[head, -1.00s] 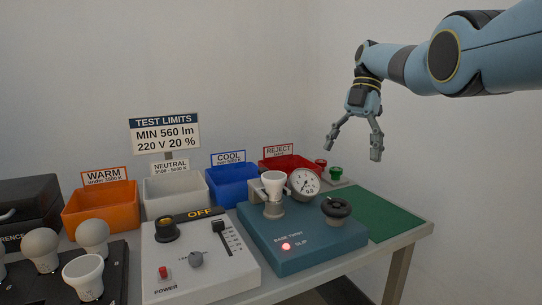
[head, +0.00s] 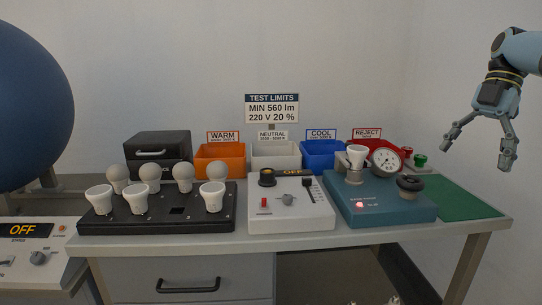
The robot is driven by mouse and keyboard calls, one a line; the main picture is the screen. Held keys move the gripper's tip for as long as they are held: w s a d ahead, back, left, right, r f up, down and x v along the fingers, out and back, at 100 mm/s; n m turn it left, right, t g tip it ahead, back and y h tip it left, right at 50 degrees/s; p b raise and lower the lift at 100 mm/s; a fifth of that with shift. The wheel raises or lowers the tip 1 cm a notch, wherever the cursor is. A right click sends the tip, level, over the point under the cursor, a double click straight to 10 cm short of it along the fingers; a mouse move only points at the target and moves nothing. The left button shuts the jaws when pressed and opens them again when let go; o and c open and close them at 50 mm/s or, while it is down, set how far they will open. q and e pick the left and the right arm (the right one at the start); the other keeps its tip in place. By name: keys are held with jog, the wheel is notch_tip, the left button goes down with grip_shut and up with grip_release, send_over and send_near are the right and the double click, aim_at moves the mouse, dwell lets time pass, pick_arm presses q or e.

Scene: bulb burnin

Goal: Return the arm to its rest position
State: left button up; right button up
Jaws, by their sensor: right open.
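My right gripper (head: 482,146) is open and empty. It hangs in the air at the far right of the head view, above and to the right of the table's right end. Its fingers point down and touch nothing. The arm comes in from the right edge, and most of it is out of the picture. My left gripper is not in view.
The table (head: 350,239) carries a black bulb rack (head: 160,222), a white power box (head: 290,222) and a teal tester (head: 385,212) with a white bulb (head: 357,153) upright in its socket. Orange (head: 220,167), white, blue and red bins stand behind. A large blue sphere (head: 30,105) is at left.

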jog(key=s+a+f+m+g, duration=0.1)
jog(key=s+a+f+g, duration=0.1)
jog(key=s+f, duration=0.95)
jog(key=s+a+f+m+g+h, duration=0.1)
jog(key=s+f+g, duration=0.1)
jog(key=s+f, duration=0.9)
jog(key=s+a+f+g, duration=0.2)
jog(key=s+f, duration=0.5)
jog(key=f, duration=0.9)
jog(key=s+a+f+m+t+h, duration=0.1)
jog(key=s+f+m, duration=0.45)
jog(key=s, duration=0.75)
jog(key=s+a+f+m+t+h, duration=0.1)
jog(key=s+a+f+m, duration=0.15)
jog(key=s+f, duration=0.85)
jog(key=s+a+f+m+t+h, duration=0.1)
jog(key=s+f+m, duration=0.4)
jog(key=s, duration=1)
jog(key=w+f+m+t, duration=0.1)
jog(key=w+m+t, duration=0.4)
jog(key=w+m, duration=0.3)
jog(key=shift+w+f+t+h, duration=0.15)
jog(key=shift+w+t+h, duration=0.25)
jog(key=shift+w, duration=0.35)
